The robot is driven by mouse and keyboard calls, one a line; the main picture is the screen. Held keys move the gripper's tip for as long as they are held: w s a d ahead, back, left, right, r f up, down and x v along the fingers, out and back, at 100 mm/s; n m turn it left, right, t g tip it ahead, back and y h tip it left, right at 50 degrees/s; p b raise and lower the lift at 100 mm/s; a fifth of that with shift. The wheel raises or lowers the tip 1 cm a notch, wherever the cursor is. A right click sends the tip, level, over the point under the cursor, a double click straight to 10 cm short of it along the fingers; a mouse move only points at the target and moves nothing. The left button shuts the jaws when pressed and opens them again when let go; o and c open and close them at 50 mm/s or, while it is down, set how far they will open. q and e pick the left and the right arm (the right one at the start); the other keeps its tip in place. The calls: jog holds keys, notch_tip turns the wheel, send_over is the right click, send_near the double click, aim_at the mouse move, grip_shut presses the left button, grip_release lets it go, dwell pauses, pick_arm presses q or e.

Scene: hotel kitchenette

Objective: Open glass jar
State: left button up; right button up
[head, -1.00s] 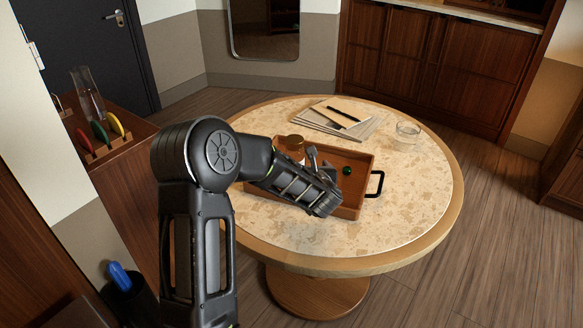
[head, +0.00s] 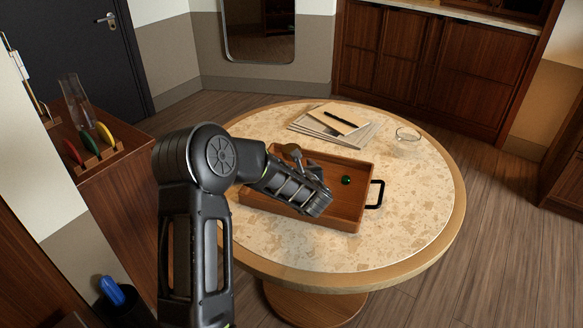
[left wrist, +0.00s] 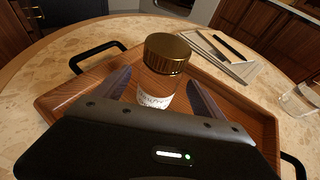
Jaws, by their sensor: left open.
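The glass jar (left wrist: 158,85) has a ribbed gold-brown lid (left wrist: 170,47) on it and a white label. It stands upright in the wooden tray (left wrist: 75,98) in the left wrist view. The open fingers of my left gripper (left wrist: 160,95) reach along both sides of it, with visible gaps. My right gripper is not in view.
A small green round thing (head: 346,180) lies in the tray near its black handle (head: 376,194). Papers with a pen (head: 335,122) and a clear glass bowl (head: 407,135) stand farther back on the round table (head: 410,225). The table's front is clear.

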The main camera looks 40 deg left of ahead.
pick_arm(q)
jog(key=shift+w+a, duration=0.1)
jog(key=p+x, duration=0.1)
jog(key=x, duration=0.3)
jog(key=shift+a, duration=0.15)
jog(key=shift+w+a+f, duration=0.2)
jog(key=shift+w+a, duration=0.05)
jog(key=shift+w, duration=0.05)
jog(key=shift+c, duration=0.4)
grip_shut()
dwell(0.7)
jog(key=shift+r, duration=0.15)
notch_tip(320, 180, up, 10)
jog(key=shift+f, duration=0.1)
dwell(0.7)
